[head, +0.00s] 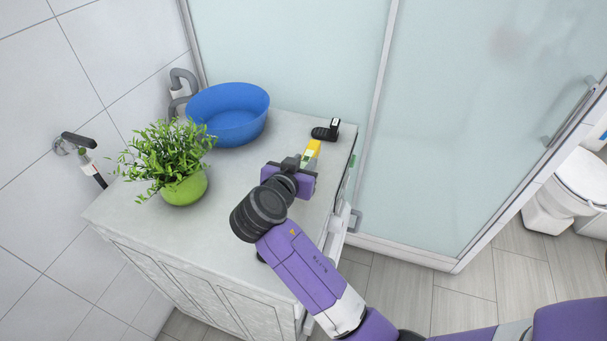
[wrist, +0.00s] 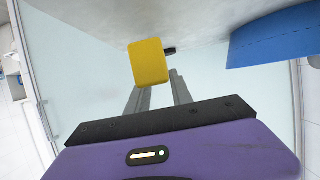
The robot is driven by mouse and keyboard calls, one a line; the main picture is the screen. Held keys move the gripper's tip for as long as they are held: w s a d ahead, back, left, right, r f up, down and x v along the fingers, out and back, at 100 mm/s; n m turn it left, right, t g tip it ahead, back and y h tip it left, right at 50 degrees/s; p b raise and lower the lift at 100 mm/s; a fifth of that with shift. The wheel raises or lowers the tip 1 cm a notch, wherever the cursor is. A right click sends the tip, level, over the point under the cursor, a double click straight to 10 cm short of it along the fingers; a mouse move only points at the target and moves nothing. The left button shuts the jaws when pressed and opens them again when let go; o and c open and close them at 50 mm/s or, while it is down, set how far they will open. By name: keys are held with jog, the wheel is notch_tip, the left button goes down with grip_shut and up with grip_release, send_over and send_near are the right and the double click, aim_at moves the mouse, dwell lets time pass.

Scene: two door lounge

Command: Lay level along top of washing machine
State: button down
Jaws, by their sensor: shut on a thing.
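The yellow level (head: 313,148) is held in my gripper (head: 307,162), over the far right part of the washing machine's pale grey top (head: 235,215). In the wrist view the level (wrist: 149,62) shows as a yellow end face between and beyond the two grey fingers (wrist: 160,93). My gripper is shut on it. Most of the level's length is hidden, and I cannot tell whether it touches the top.
A blue basin (head: 228,115) stands at the back of the top, and a green potted plant (head: 183,188) at its left. A small black and white object (head: 327,131) lies just beyond the level. Glass shower panels (head: 290,55) rise behind. The front left of the top is clear.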

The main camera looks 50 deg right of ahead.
jog(key=shift+f, duration=2.1)
jog(key=shift+f, duration=0.1)
jog(key=shift+f, duration=0.15)
jog(key=c, duration=1.1)
grip_release()
jog(key=shift+r, duration=0.25)
jog(key=b+v, duration=0.1)
jog(key=v, duration=1.1)
